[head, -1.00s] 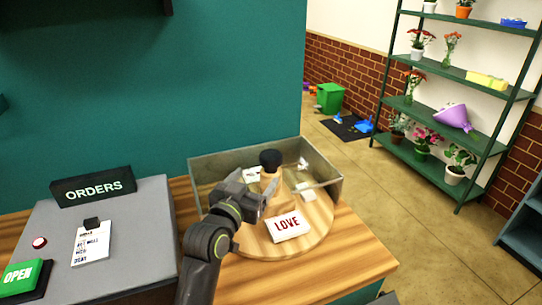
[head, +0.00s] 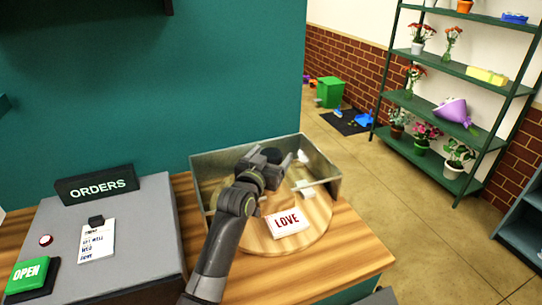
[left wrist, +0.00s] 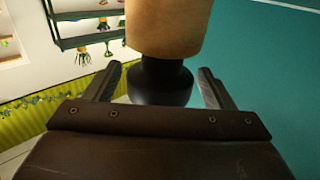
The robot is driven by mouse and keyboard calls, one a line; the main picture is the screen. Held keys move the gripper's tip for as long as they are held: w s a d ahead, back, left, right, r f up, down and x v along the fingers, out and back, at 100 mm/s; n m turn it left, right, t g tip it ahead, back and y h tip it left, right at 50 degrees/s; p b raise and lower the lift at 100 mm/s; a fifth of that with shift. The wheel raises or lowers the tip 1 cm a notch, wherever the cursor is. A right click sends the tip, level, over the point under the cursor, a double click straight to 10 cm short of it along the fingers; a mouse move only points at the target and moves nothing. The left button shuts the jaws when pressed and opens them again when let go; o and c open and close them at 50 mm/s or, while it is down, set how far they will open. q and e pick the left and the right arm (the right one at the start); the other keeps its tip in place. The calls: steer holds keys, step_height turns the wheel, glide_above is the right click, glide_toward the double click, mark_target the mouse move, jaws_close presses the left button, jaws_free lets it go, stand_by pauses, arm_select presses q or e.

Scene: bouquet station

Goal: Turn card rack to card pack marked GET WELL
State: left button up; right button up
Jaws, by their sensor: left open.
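The card rack (head: 262,240) is a round wooden turntable with a central post and a black knob (head: 271,154). A white card pack reading LOVE (head: 286,222) lies at its front. Other white packs (head: 306,188) sit farther round; their words cannot be read, so I cannot tell which is GET WELL. My left gripper (head: 287,168) is at the knob and hides most of the post in the head view. In the left wrist view, its open fingers (left wrist: 161,72) stand on either side of the black knob (left wrist: 160,84), with gaps. My right gripper is not in view.
A grey, partly clear screen (head: 225,168) stands around the rack's back and sides. To the left are a grey counter (head: 140,225), an ORDERS sign (head: 96,185), an order slip (head: 98,242) and a green OPEN sign (head: 27,273). Plant shelves (head: 460,125) stand far right.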

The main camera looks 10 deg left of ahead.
arm_select(q)
steer(key=c, duration=1.4)
